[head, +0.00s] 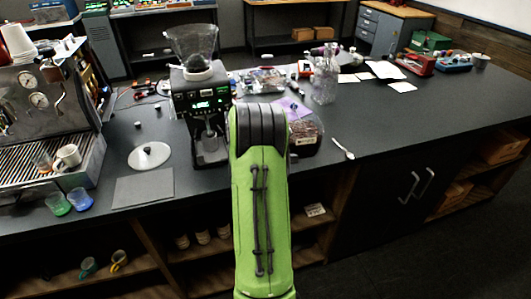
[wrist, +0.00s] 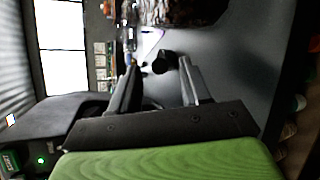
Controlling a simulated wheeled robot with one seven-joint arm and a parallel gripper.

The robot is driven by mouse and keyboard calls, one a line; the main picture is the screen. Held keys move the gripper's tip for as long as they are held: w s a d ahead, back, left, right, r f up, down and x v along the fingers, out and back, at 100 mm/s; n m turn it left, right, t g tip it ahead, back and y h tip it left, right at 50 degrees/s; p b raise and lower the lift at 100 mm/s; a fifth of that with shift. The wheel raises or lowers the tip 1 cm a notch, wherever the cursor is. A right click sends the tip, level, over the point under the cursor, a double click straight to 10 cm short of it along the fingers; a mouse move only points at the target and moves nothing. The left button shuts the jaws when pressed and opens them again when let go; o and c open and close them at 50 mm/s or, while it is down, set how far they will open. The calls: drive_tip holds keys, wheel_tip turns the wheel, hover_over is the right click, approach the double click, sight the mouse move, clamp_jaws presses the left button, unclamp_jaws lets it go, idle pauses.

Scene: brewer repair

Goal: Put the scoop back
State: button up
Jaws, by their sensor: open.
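A pale spoon-like thing (head: 343,149), which looks like the scoop, lies on the dark counter near its front edge, right of a clear container of dark beans (head: 306,134). My gripper shows in the wrist view (wrist: 160,78), its two fingers apart. In the head view my green arm hides it. A small dark round-ended thing (wrist: 163,62) shows near the fingertips; I cannot tell what it is or whether it is touched. The bean container also shows at the top of the wrist view (wrist: 180,10).
A grinder (head: 205,110) with a clear hopper stands left of my arm. An espresso machine (head: 40,110), cups and a grey mat (head: 144,190) are further left. A glass jar (head: 325,80) stands behind the container. The counter right of the spoon is largely clear.

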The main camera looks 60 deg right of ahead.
drive_tip(key=w+a+r+m+t+y+b, duration=0.1)
drive_tip(key=a+r+m+y, duration=0.3)
drive_tip(key=a, duration=1)
drive_tip(key=w+a+r+m+t+y, duration=0.1)
drive_tip(key=w+a+r+m+y, duration=0.3)
drive_tip(key=a, duration=1)
drive_tip(key=s+a+r+y, duration=0.1)
drive_tip(key=s+a+y, duration=0.1)
drive_tip(key=s+a, duration=0.4)
drive_tip(key=s+a+r+g+y, duration=0.1)
drive_tip(key=s+a, duration=0.6)
drive_tip(key=a, duration=0.7)
drive_tip(key=shift+s+a+r+y, duration=0.2)
drive_tip(key=shift+r+y, duration=0.3)
drive_tip(key=shift+y, duration=0.7)
